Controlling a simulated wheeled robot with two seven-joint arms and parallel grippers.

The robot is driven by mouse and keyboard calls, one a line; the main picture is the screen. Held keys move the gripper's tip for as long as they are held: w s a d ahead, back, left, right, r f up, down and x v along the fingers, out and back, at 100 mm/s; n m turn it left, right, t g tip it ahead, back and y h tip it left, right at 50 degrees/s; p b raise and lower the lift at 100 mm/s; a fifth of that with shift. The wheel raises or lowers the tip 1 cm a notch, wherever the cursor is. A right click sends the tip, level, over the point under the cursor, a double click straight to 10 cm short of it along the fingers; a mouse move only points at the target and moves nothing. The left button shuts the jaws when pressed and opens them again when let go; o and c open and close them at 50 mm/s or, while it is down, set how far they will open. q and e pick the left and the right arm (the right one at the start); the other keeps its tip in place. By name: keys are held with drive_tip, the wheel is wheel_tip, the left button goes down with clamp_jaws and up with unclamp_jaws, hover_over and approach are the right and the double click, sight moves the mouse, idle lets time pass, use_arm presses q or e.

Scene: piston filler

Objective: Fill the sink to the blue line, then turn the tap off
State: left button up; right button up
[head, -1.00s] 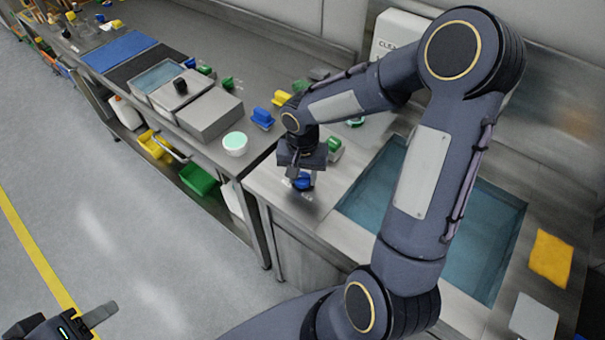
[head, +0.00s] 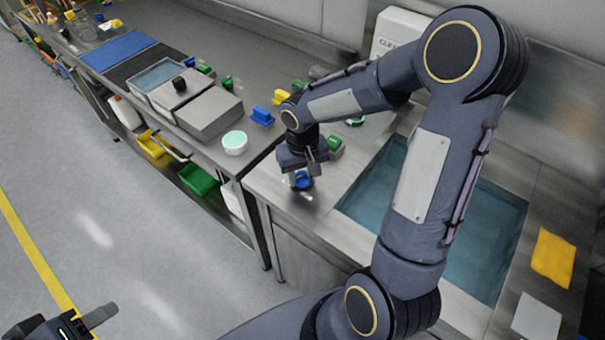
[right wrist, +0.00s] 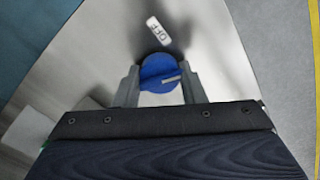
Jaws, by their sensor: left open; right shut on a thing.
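The sink (head: 370,195) is a rectangular basin in the steel counter, and blue-green water shows in it on both sides of my right arm. I cannot make out a blue line or how high the water stands. A round blue knob (right wrist: 160,75) sits between the fingers of my right gripper (right wrist: 160,88), which is shut on it. An "OFF" label (right wrist: 158,31) is beside the knob. The knob also shows in the head view (head: 302,180), below my right gripper (head: 303,164). My left gripper (head: 92,322) is open and empty at the bottom left, over the floor.
A yellow cloth (head: 553,257) and a pale square pad (head: 537,317) lie right of the sink. A white cup with green contents (head: 235,143) stands near the counter's front edge. Blue, yellow and green small items stand behind it. A white box (head: 398,33) is against the wall.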

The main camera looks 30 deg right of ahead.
sight(302, 177)
drive_tip(key=n, duration=0.6)
drive_tip(key=shift+r+n, duration=0.1)
drive_tip(key=shift+n, duration=0.2)
drive_tip(key=n+p, duration=0.1)
drive_tip(key=n, duration=0.4)
drive_tip(key=shift+n, duration=0.4)
drive_tip(key=o, duration=1)
wheel_tip(302, 177, up, 8)
drive_tip(key=shift+f, duration=0.15)
